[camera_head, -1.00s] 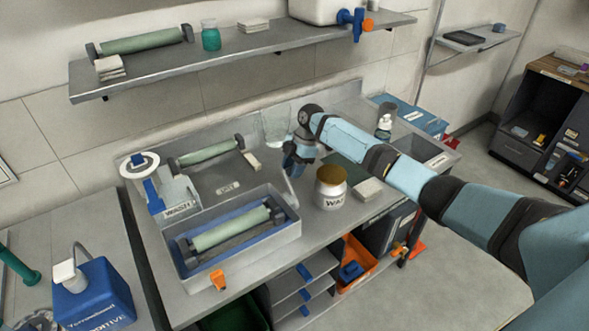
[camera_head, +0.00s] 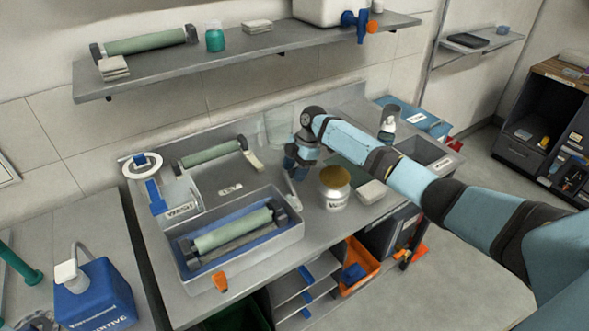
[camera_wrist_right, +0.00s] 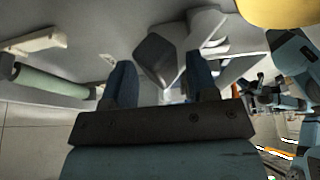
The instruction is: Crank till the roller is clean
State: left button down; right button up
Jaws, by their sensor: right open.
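A pale green roller (camera_head: 232,229) lies in a grey tray (camera_head: 195,275) with blue inside, at the front of the bench. A dark end piece (camera_head: 279,210) stands at its right end. A thin grey lever-like piece (camera_head: 292,192) rises right of the tray; I cannot tell whether it is the crank. My right gripper (camera_head: 292,170) is above the bench, behind and right of the tray. In the right wrist view, its blue fingers (camera_wrist_right: 160,78) are apart, with a dark grey block (camera_wrist_right: 158,58) showing between or beyond them; contact is unclear. My left gripper is not in view.
A second green roller (camera_head: 211,154) lies behind the tray, near a "WASH" holder (camera_head: 182,209). A shelf (camera_head: 250,65) runs above the bench.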

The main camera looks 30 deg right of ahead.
jog(key=b+v, duration=0.1)
jog(key=v, duration=1.2)
jog(key=shift+r+b, duration=0.3)
jog(key=shift+r, duration=0.05)
jog(key=shift+d, duration=0.1)
dwell(0.3)
